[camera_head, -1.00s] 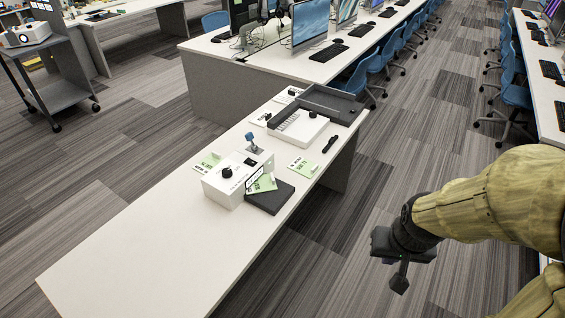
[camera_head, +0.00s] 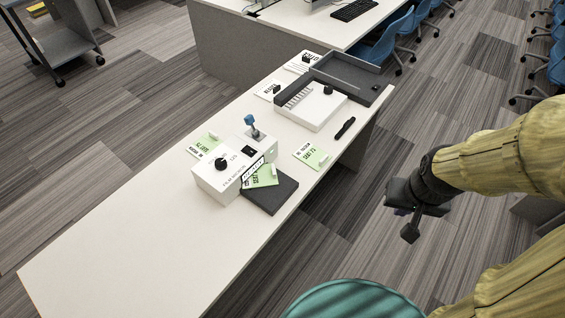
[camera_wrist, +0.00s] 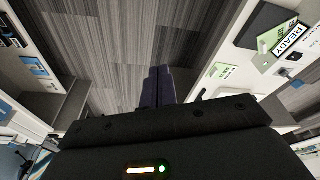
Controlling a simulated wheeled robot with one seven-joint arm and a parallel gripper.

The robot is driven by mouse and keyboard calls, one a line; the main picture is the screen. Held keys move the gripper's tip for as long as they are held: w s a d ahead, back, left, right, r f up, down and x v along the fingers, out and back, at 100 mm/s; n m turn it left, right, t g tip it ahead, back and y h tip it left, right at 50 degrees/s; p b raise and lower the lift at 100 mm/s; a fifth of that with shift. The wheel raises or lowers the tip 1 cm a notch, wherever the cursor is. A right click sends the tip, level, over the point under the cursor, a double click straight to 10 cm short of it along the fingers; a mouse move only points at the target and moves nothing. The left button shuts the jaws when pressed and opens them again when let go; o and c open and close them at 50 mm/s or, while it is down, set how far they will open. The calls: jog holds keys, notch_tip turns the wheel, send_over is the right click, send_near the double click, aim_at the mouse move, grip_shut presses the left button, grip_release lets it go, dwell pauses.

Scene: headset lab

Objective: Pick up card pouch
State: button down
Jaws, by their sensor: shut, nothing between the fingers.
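Several flat cards or pouches lie on the white table, and I cannot tell for sure which is the card pouch. A green and white one (camera_head: 313,155) lies alone near the table's right edge. Another (camera_head: 205,146) lies left of a white box (camera_head: 226,177). A third green one (camera_head: 263,177) leans on the box over a dark pad (camera_head: 273,197). My gripper (camera_head: 409,236) is off the table to the right, over the floor, pointing down, shut and empty. In the wrist view its fingers (camera_wrist: 157,86) are together, with a green and white card (camera_wrist: 221,72) to their right.
A grey tray (camera_head: 348,76), a white slotted block (camera_head: 313,106) and a black pen-like item (camera_head: 345,128) are on the table's far part. A blue-topped stick (camera_head: 252,127) stands by the box. The table's near left part is bare. Blue chairs (camera_head: 387,40) stand beyond.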

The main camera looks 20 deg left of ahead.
dwell(0.3)
jog(key=w+a+f+n+y+b, duration=0.2)
jog(key=w+a+f+n, duration=0.2)
jog(key=f, duration=0.3)
jog(key=w+a+f+n+t+y+b, duration=0.1)
jog(key=w+a+f+n+y+b, duration=0.15)
jog(key=w+a+f, duration=0.35)
jog(key=w+a+f+n+y+b, duration=0.1)
jog(key=w+a+f+n+b, duration=0.2)
jog(key=f, duration=0.4)
jog(key=w+a+f+n+y+b, duration=0.1)
jog(key=a+n+y, duration=0.3)
jog(key=a, duration=0.4)
jog(key=shift+a+f+t+y, duration=0.25)
jog(key=shift+f+t+y, duration=0.2)
jog(key=shift+f, duration=0.1)
